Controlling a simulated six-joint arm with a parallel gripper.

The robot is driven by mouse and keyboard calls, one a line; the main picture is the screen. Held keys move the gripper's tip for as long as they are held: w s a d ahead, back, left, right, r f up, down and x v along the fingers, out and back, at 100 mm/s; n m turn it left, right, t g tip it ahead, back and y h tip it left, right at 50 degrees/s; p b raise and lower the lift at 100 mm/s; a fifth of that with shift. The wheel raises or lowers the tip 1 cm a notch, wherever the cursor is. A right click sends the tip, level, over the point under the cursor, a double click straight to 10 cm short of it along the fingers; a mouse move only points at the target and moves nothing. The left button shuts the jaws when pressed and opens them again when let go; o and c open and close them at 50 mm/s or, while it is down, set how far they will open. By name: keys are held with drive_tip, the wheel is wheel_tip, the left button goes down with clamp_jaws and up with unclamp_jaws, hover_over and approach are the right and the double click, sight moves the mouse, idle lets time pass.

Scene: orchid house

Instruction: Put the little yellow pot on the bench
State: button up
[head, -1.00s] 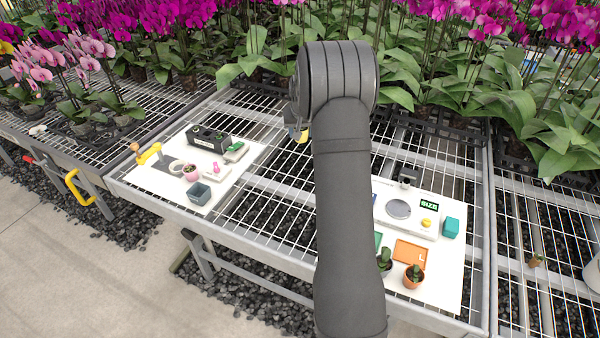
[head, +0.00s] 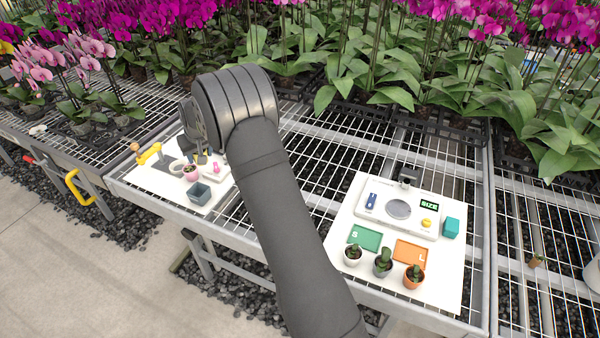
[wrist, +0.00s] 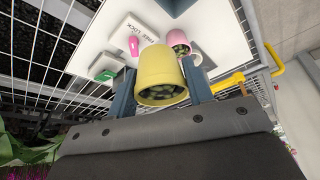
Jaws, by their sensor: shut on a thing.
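The little yellow pot (wrist: 160,78) is between the two fingers of my gripper (wrist: 158,88) in the wrist view, with its dark-filled mouth towards the camera. My gripper is shut on it. In the head view my gripper (head: 203,155) is over the back part of the left white board, largely hidden by my own wrist, and only a bit of yellow shows there. The board (head: 150,190) lies on the wire-mesh bench (head: 325,160). I cannot tell the pot's exact height above the board.
On the left board stand a pink pot (head: 191,174), a grey open box (head: 199,193), a white block with a pink piece (head: 214,175) and a yellow-handled thing (head: 150,153). A right board (head: 340,222) holds trays, a scale and small plants. Bare mesh lies between the boards.

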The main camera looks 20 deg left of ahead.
drive_tip(key=shift+f, duration=1.15)
drive_tip(key=s+a+f, duration=0.2)
drive_tip(key=a, duration=0.1)
drive_tip(key=s+a+f, duration=0.2)
drive_tip(key=a, duration=0.1)
drive_tip(key=s+a+f, duration=0.2)
drive_tip(key=a+f, duration=0.1)
drive_tip(key=a, duration=0.1)
drive_tip(key=shift+s+f, duration=0.1)
drive_tip(key=shift+f, duration=1.8)
drive_tip(key=shift+d+f, duration=0.1)
drive_tip(key=shift+f, duration=0.05)
drive_tip(key=o, duration=1)
drive_tip(key=v, duration=1.2)
